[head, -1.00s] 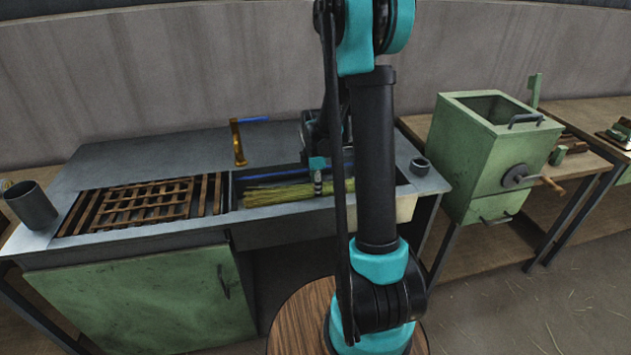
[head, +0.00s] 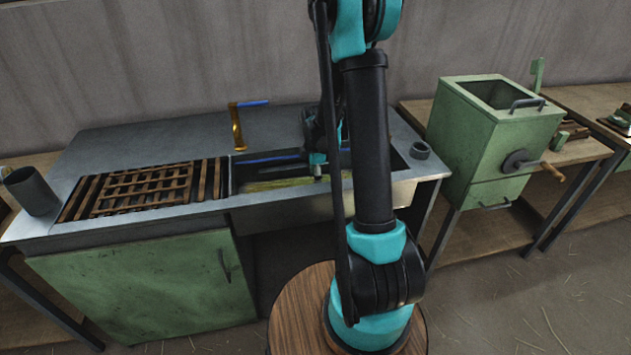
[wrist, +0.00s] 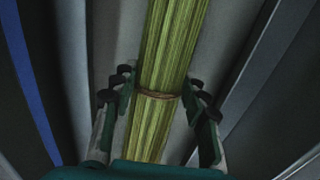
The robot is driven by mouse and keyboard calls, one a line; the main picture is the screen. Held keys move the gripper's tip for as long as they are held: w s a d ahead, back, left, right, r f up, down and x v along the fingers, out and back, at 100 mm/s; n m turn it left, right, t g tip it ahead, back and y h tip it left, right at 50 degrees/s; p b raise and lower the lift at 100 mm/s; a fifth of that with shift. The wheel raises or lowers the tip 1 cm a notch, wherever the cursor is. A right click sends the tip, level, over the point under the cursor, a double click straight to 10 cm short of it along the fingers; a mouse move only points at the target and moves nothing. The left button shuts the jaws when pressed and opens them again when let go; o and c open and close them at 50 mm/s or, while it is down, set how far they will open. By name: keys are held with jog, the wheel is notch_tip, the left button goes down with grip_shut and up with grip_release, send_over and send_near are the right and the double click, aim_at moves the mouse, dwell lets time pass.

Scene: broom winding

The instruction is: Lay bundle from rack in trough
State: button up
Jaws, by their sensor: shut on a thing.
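A long yellow-green straw bundle (head: 278,184) lies low inside the metal trough (head: 290,211), along the trough's length. In the wrist view the bundle (wrist: 171,48) runs up between the fingers, with a thin brown tie (wrist: 158,94) around it. My gripper (head: 318,177) reaches down into the trough; in the wrist view my gripper (wrist: 160,108) is shut on the bundle near the tie. The trough's grey sloping walls show on both sides of it. My arm hides the bundle's right part in the head view. The slatted wooden rack (head: 150,188) left of the trough is empty.
A brass tap (head: 237,130) with a blue handle stands behind the trough. A dark cup (head: 32,191) stands at the bench's left end, and a small dark ring (head: 420,150) at its right. A green cranked box (head: 497,135) stands on a table at the right.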

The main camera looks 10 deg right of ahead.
jog(key=o, duration=1.3)
jog(key=shift+c, duration=0.2)
notch_tip(320, 180, up, 12)
